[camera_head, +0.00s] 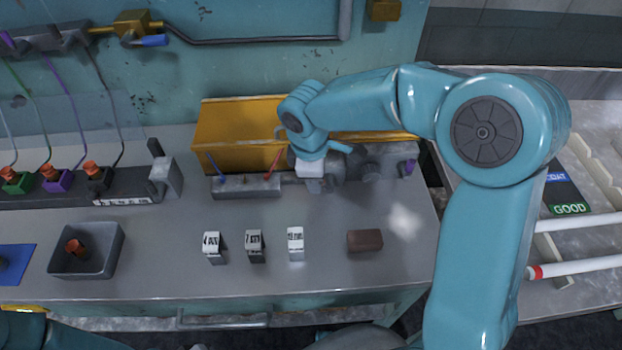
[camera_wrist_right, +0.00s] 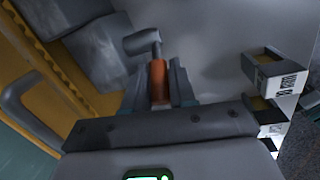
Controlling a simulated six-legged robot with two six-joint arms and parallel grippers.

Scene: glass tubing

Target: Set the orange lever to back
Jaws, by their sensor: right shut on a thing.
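The orange lever (camera_wrist_right: 158,82) shows in the right wrist view, between the fingers of my right gripper (camera_wrist_right: 160,92). The fingers are shut on it, and a grey cylindrical part (camera_wrist_right: 142,41) sits just beyond it. In the head view my right gripper (camera_head: 312,180) is at the back of the bench, at the right end of the grey lever block (camera_head: 246,189). There the gripper and wrist hide the orange lever. My left gripper is not in view.
A blue lever (camera_head: 215,166) and a red lever (camera_head: 273,160) stand on the block. Labelled white-topped blocks (camera_head: 254,245) and a brown block (camera_head: 365,240) stand in front. A grey bin (camera_head: 87,262) is at left. A yellow housing (camera_head: 235,135) stands behind.

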